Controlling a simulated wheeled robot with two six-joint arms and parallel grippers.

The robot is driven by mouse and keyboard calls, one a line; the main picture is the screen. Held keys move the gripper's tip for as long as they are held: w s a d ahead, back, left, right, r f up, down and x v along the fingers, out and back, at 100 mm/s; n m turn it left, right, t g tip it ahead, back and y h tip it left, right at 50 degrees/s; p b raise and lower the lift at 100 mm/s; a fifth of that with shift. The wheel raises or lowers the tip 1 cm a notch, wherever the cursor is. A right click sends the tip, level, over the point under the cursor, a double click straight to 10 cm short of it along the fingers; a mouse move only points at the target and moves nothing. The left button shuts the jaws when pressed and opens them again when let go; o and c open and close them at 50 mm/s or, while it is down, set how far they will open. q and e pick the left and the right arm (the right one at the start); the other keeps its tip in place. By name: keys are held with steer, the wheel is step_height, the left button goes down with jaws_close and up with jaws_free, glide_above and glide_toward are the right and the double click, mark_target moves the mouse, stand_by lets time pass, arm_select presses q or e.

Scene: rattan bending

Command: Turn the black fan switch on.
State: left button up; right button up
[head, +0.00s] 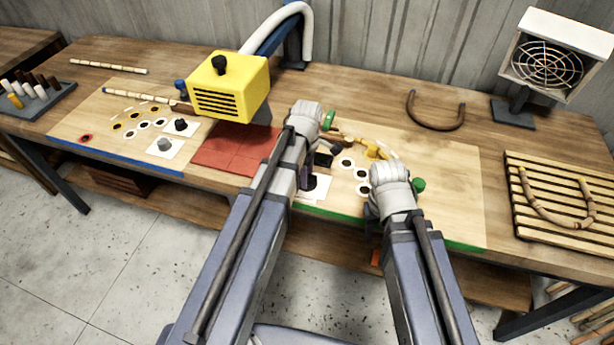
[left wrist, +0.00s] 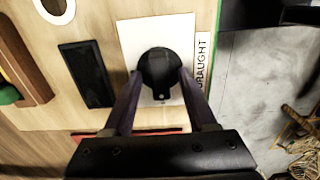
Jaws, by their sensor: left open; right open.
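The black fan switch (left wrist: 160,72) is a round black knob on a white plate (left wrist: 130,35) labelled "DRAUGHT" in the left wrist view. In the head view its white plate (head: 318,191) lies near the green front edge, partly covered by my left arm. My left gripper (left wrist: 160,82) is open, with one finger on each side of the knob; I cannot tell whether they touch it. It also shows in the head view (head: 304,178). My right gripper (head: 370,222) is open and mostly hidden behind its own wrist, over the table's front edge.
A fan heater (head: 548,62) stands at the back right. A yellow box (head: 229,88) stands over a red mat (head: 225,150). A slatted rack (head: 515,200) holds a bent cane at the right. A black rectangular piece (left wrist: 86,73) lies beside the switch plate. Clear tabletop lies right of centre.

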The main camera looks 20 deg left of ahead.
arm_select(q)
jaws_close()
stand_by(0.3)
steer(key=shift+m, duration=0.3)
steer(key=m, duration=0.3)
steer(key=shift+m, duration=0.4)
steer(key=m, duration=0.4)
steer(key=shift+m, duration=0.3)
steer(key=m, duration=0.4)
steer(key=shift+m, duration=2.4)
